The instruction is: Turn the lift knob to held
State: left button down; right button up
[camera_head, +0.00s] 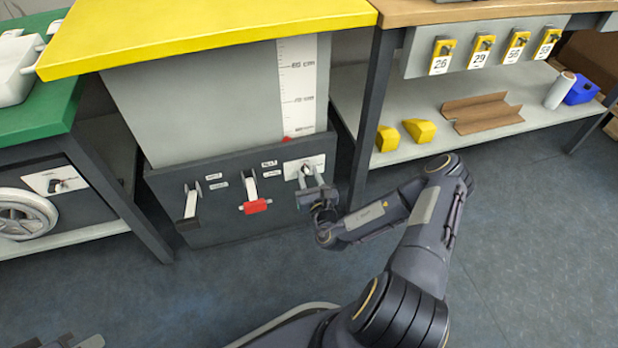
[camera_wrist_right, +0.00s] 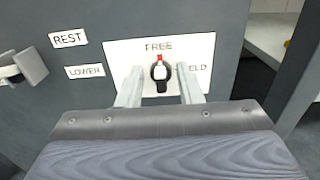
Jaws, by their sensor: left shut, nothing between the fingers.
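The lift knob (camera_wrist_right: 160,72) is black with a red-and-white pointer, on a white plate (camera_wrist_right: 203,47) in the right wrist view. Its red end points up at the word FREE. The word at right reads ELD, its first letter hidden by a finger. My right gripper (camera_wrist_right: 160,86) is open, with one finger on each side of the knob and a gap showing on both sides. In the head view the right gripper (camera_head: 314,187) is in front of the plate (camera_head: 291,168) and partly covers the knob. My left gripper (camera_head: 78,343) is shut and empty at the bottom left edge, partly cut off.
Left of the plate, the dark panel (camera_head: 222,226) carries a red-ended lever (camera_head: 256,206) and a grey-ended lever (camera_head: 190,205). Labels REST and LOWER are beside the plate. A yellow top (camera_head: 200,30) overhangs above. A table leg (camera_head: 369,115) stands close at the right.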

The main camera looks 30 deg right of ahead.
jog(key=shift+c, duration=0.3)
grip_shut()
